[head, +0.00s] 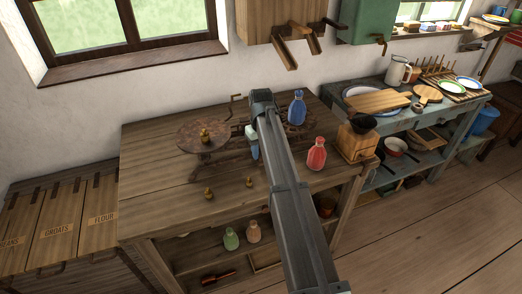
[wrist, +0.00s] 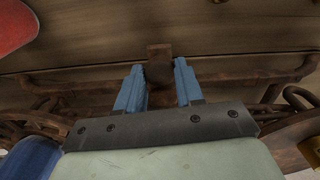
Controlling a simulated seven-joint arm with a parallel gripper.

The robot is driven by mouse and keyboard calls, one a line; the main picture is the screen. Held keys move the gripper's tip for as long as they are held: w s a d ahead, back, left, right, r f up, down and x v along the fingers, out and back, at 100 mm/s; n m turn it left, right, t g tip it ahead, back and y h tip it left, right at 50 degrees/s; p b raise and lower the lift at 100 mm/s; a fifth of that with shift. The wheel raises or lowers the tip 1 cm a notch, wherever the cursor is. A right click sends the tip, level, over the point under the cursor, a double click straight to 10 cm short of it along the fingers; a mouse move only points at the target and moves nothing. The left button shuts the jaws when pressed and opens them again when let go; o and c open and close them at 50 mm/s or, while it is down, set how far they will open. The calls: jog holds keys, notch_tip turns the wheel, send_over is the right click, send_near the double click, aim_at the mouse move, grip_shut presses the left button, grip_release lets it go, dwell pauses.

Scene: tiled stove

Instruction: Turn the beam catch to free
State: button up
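A rusty iron balance scale (head: 231,151) stands on the wooden workbench. Its left pan (head: 188,142) carries a brass weight (head: 205,135), and a blue bottle (head: 297,108) stands at its right pan. In the wrist view, a round dark knob (wrist: 159,73) on a short upright plate, apparently the beam catch, sits in front of the scale's brown beam (wrist: 220,79). My gripper (wrist: 159,70) has its two blue fingers apart, one on each side of the knob. Whether they touch it I cannot tell. In the head view, my arm hides the knob and most of my gripper (head: 252,146).
A red bottle (head: 317,154) and a wooden grinder (head: 356,141) stand right of my arm. Loose brass weights (head: 208,193) (head: 249,181) lie at the front. The bench's left front is clear.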

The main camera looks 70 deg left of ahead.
jog(key=c, duration=0.5)
jog(key=shift+m, duration=2.2)
jog(key=shift+c, duration=0.2)
jog(key=o, duration=1)
jog(key=shift+o, duration=0.2)
jog(key=shift+r, duration=0.1)
notch_tip(320, 180, up, 14)
